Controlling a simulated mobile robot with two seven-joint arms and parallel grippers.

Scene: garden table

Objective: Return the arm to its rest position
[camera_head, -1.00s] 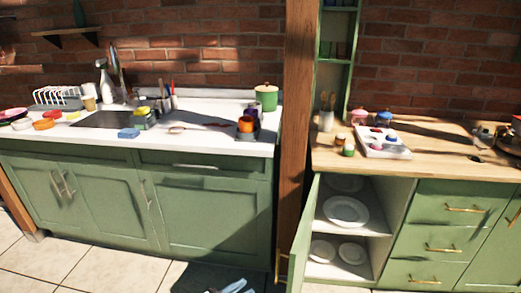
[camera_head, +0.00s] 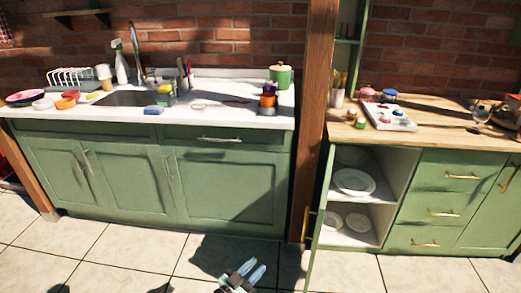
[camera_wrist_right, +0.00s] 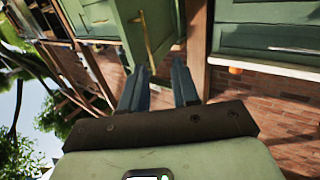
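My right gripper (camera_head: 249,270) shows at the bottom middle of the head view, over the tiled floor in front of the green sink cabinet. In the right wrist view my right gripper (camera_wrist_right: 160,80) has its two dark fingers apart, with nothing between them. It touches nothing that I can see. My left gripper is not in view.
The green sink cabinet (camera_head: 232,195) stands behind a stretch of free tiled floor (camera_head: 130,258). To the right, an open cabinet door (camera_head: 322,215) juts forward beside shelves with white plates (camera_head: 354,182). A wooden post (camera_head: 312,120) stands between the counters.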

